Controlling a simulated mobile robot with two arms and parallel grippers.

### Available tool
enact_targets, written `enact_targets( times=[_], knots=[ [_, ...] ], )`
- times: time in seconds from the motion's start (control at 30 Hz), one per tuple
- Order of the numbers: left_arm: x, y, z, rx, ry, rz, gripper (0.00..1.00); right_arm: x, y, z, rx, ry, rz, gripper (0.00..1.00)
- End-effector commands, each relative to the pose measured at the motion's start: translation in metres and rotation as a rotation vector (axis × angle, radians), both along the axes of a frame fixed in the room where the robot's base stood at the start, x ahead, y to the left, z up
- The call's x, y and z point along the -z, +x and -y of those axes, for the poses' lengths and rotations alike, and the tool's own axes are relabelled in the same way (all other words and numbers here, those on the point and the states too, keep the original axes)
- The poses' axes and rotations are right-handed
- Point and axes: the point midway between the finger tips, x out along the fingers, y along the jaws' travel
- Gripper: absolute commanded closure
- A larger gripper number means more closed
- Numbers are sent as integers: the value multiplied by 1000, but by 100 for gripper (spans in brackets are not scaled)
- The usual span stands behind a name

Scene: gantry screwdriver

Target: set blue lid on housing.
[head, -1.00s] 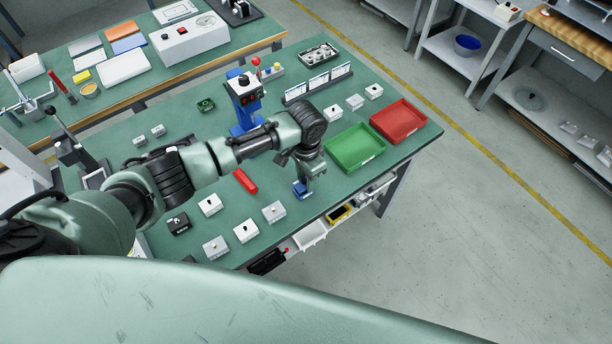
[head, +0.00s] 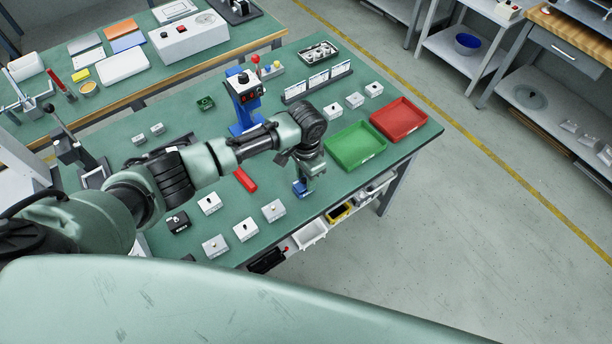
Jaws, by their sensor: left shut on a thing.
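My left gripper (head: 303,182) hangs fingers-down over the front right part of the green bench and is shut on the small blue lid (head: 300,190). The lid is largely hidden by the fingers, and I cannot tell whether it touches something below it. Several small light housings stand on the bench to the left of the gripper; the nearest is a housing (head: 274,210) with a small knob on top. Others are a housing (head: 246,229) and a housing (head: 210,203). A black box (head: 177,222) stands left of them. My right gripper is not in view.
A green tray (head: 356,147) and a red tray (head: 399,118) stand to the right. A blue screwdriver stand (head: 245,95) rises behind my arm. More light boxes (head: 354,100) stand behind the green tray.

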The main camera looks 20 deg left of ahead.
Motion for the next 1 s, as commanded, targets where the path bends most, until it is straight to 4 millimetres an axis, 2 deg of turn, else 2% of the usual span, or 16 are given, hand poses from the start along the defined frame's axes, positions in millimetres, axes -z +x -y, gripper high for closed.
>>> enact_targets(
  times=[0.73,0.77,0.83,0.87,1.0],
  knots=[
    [12,0,0,0,0,0,100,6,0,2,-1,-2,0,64],
    [12,0,0,0,0,0,62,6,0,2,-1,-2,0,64],
    [11,0,0,0,0,0,43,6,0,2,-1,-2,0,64],
    [12,0,0,0,0,0,39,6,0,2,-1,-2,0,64],
    [12,0,0,0,0,0,39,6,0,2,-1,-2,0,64]
  ],
)
